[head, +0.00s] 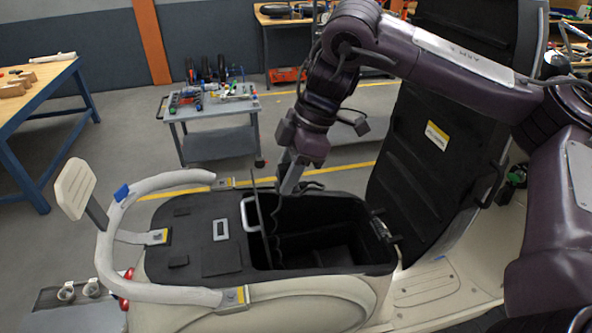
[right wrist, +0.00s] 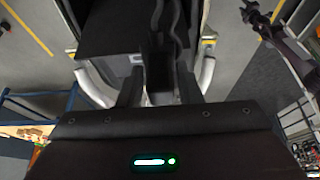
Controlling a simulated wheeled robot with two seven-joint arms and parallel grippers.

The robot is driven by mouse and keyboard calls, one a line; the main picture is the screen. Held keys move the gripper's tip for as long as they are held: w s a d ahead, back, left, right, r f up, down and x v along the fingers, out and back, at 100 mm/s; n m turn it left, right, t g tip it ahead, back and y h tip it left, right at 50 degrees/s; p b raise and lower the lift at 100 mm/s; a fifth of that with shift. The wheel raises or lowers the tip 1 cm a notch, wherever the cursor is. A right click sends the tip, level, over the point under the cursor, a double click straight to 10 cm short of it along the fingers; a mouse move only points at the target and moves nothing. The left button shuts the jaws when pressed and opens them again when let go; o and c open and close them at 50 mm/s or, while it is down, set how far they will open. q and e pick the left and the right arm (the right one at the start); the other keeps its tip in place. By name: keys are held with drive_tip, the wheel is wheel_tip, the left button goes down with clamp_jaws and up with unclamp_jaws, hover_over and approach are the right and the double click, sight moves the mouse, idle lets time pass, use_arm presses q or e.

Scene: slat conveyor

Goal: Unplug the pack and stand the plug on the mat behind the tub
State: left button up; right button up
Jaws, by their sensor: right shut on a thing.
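The black-lined tub (head: 375,268) is open in the middle of the cream scooter body. I cannot tell a pack apart from its dark inside. The black mat (head: 190,250) lies left of the tub, inside the pale curved rail. A light-framed rectangle (head: 221,230) and some dark flat patches show on it. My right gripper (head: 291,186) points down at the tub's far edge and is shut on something. In the right wrist view a dark cable (right wrist: 157,60) runs up between its fingers (right wrist: 158,95). The plug itself is too dark to make out. My left gripper is not in view.
A pale handle (head: 250,214) and a thin dark upright piece stand at the tub's left edge. The raised seat (head: 425,160) stands to the right. The pale rail (head: 105,245) curves around the mat. A grey cart (head: 215,145) with tools stands behind.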

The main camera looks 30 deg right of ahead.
drive_tip(key=w+a, duration=0.1)
drive_tip(key=a, duration=1.4)
drive_tip(key=shift+w, duration=0.15)
drive_tip(key=shift+d, duration=0.1)
drive_tip(key=shift+f, duration=0.1)
drive_tip(key=shift+f+b, duration=3.15)
drive_tip(key=shift+f, duration=1.85)
drive_tip(key=shift+f+b, duration=0.7)
drive_tip(key=shift+f, duration=0.45)
drive_tip(key=o, duration=1.1)
drive_tip(key=shift+c, duration=0.2)
